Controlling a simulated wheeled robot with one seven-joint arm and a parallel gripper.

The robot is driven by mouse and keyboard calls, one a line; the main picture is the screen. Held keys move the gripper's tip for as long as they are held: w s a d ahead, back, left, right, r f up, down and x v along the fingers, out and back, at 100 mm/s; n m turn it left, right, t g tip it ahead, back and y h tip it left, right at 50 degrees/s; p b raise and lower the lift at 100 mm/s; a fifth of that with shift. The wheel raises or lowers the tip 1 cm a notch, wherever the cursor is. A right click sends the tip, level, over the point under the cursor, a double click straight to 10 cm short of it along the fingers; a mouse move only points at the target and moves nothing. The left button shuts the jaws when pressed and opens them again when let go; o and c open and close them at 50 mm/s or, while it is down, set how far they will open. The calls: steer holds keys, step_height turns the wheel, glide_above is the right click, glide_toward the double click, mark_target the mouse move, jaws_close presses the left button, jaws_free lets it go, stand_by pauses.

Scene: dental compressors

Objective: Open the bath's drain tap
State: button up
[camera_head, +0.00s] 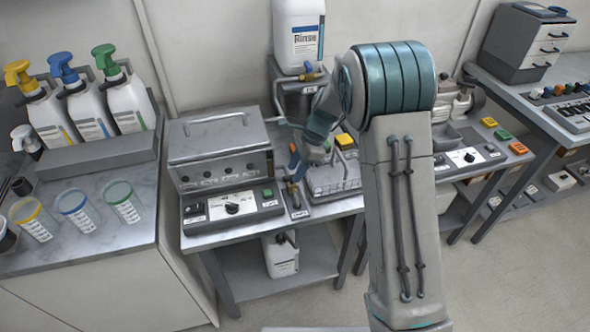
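The bath (220,145) is a grey metal box with a handled lid, shut, on the middle bench. Its control panel (232,207) with a dial is in front. A small brass-coloured tap (291,188) stands right of the panel, above a small label plate; I take it for the drain tap. Its handle position is too small to tell. My arm reaches over from the right, and my gripper (311,153) is small and partly hidden by the wrist. It is just above and right of this tap. I cannot tell whether it touches it or how its fingers stand.
A rinse container (299,38) stands on a raised stand behind, with another tap (311,73) below it. A metal rack or basket (332,180) lies right of the drain tap. A white jug (281,254) sits on the lower shelf.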

steer(key=shift+s+a+f, duration=0.1)
steer(key=shift+a+f, duration=0.15)
steer(key=shift+f, duration=0.35)
jaws_close()
steer(key=shift+n, duration=0.3)
steer(key=n, duration=0.1)
steer(key=n+g+p, duration=0.1)
steer(key=n, duration=0.1)
steer(key=shift+w+r+g, duration=0.1)
steer(key=shift+w+g, duration=0.15)
steer(key=shift+g, duration=0.05)
steer(key=shift+w+a+n+g+h, duration=0.2)
steer(key=shift+n+h, duration=0.3)
steer(key=shift+n, duration=0.85)
steer(key=shift+s+a+n+g+h, duration=0.1)
steer(key=shift+n+g+h, duration=0.3)
steer(key=shift+n, duration=0.95)
